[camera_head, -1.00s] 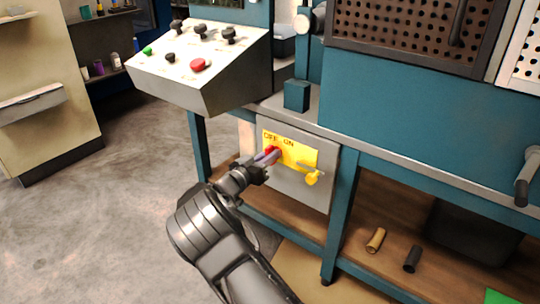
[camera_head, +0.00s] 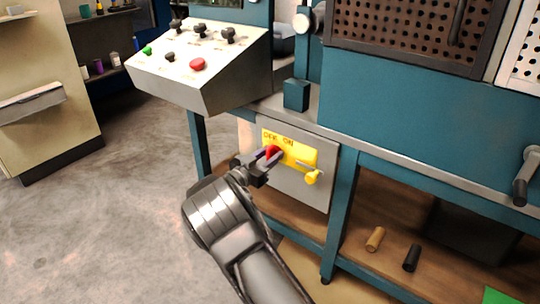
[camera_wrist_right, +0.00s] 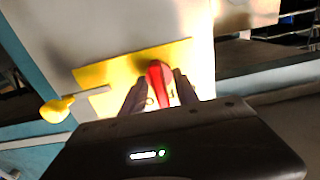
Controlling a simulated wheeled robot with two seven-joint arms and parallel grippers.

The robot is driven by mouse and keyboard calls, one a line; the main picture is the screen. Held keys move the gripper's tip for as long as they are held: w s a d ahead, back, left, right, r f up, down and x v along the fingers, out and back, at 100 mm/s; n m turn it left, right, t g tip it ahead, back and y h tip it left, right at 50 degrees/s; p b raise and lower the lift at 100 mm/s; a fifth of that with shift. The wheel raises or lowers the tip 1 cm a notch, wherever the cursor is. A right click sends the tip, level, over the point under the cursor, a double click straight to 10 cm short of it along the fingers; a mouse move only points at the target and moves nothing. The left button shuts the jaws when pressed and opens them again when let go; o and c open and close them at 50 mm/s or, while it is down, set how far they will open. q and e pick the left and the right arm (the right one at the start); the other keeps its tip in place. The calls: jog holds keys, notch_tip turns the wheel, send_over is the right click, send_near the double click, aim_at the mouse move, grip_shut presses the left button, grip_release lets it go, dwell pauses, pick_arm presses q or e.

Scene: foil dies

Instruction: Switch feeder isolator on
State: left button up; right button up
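The feeder isolator is a grey box (camera_head: 296,191) with a yellow plate (camera_head: 302,153) marked OFF and ON, under the bench. Its red handle (camera_head: 273,151) is at the plate's left part. My right gripper (camera_head: 266,160) is at the handle, its fingers apart. In the right wrist view, the red handle (camera_wrist_right: 158,80) stands between the two fingertips (camera_wrist_right: 160,90), with a gap showing on the left side. Whether a finger touches it I cannot tell. The handle's lower end is hidden. My left gripper is not in view.
A yellow knob (camera_head: 312,177) on a metal stem sits right of the handle. A sloped control panel (camera_head: 198,62) with a red button overhangs above left. A teal leg (camera_head: 342,215) stands right of the box.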

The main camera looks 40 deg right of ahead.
aim_at(267, 156)
jog(key=p+v, duration=0.2)
jog(key=v, duration=0.4)
jog(key=shift+s+a, duration=0.1)
jog(key=shift+a, duration=0.25)
jog(key=shift+s+a, duration=0.2)
jog(key=shift+a, duration=0.35)
jog(key=shift+f, duration=0.1)
